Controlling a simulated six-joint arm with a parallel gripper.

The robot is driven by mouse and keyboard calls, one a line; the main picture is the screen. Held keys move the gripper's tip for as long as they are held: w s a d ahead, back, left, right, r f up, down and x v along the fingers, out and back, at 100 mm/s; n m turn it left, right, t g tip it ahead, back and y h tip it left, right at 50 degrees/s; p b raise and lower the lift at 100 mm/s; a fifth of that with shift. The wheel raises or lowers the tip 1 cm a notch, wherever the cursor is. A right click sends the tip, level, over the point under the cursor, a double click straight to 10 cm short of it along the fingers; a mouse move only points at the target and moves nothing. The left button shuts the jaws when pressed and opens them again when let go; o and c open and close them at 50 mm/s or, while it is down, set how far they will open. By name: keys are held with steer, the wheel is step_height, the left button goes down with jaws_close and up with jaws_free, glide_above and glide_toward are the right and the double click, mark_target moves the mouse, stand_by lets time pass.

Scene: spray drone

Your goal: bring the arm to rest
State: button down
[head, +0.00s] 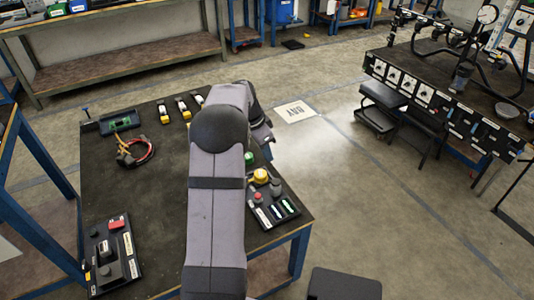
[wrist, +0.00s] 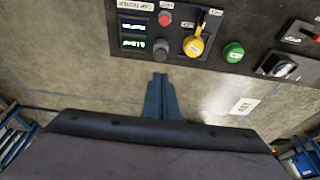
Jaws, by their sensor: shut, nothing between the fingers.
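My arm (head: 215,190) reaches forward over the dark workbench (head: 110,190) in the head view, bent at its far end. The head view shows the gripper end only partly, beside the bench's right edge. In the wrist view my gripper (wrist: 159,78) appears as two dark blue-grey fingers pressed together, with nothing between them. The black control panel (wrist: 225,55) is just beyond the fingertips in that view; touching or apart is hard to tell.
On the bench lie a red-and-yellow cable coil (head: 135,152), a small dark tray (head: 120,122), several yellow-and-white pieces (head: 183,109) and a black box with a red button (head: 112,250). A second equipment bench (head: 450,80) stands right. Floor (head: 330,170) between is clear.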

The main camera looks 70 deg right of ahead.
stand_by(0.4)
steer(key=w+a+f+n+t+y, duration=0.1)
steer(key=a+f+n+y, duration=0.1)
steer(key=a+f+n, duration=0.55)
steer(key=w+a+f+n+y, duration=0.15)
steer(key=a+n, duration=0.35)
steer(key=a, duration=0.5)
steer(key=w+a+r+n+p, duration=0.2)
steer(key=w+a+r+n, duration=0.1)
steer(key=a, duration=0.9)
steer(key=w+a+r+n+t+p, duration=0.1)
steer(key=w+a+r+n, duration=0.3)
steer(key=a, duration=0.8)
steer(key=w+a+r+n+h+p, duration=0.1)
steer(key=w+a+r+n+p, duration=0.3)
steer(key=a+r+n, duration=0.3)
steer(key=a, duration=0.5)
steer(key=shift+a, duration=0.25)
